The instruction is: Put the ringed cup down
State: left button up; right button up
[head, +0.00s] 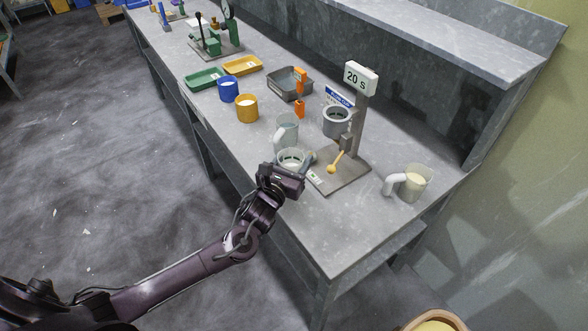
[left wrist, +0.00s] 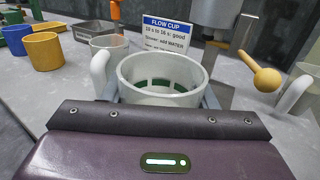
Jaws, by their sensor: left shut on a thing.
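The ringed cup (head: 291,157) is a pale, see-through cup with a green band inside, seen clearly in the left wrist view (left wrist: 162,72). My left gripper (head: 284,178) is shut on it from the near side, at the left edge of the stand's base plate. The cup looks upright. Its bottom is hidden, so I cannot tell whether it touches the table. My right gripper is not in view.
A clear jug (head: 286,127) stands close behind the cup. The stand (head: 353,145) with a 20 S sign, a grey flow cup (head: 336,122) and a yellow ball-ended piece (head: 333,167) are right of it. Another jug (head: 415,182) stands farther right. The front right tabletop is clear.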

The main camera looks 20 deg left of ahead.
pick_arm(q)
jog(key=shift+f, duration=0.65)
notch_tip(320, 180, down, 3)
jog(key=shift+f, duration=0.1)
jog(key=shift+f, duration=0.15)
jog(key=o, duration=1)
jog(key=shift+r, duration=0.2)
jog(key=s, duration=0.4)
jog(key=s+a+b, duration=0.1)
jog(key=s, duration=0.7)
jog(key=shift+a+f, duration=0.1)
jog(key=shift+a, duration=0.2)
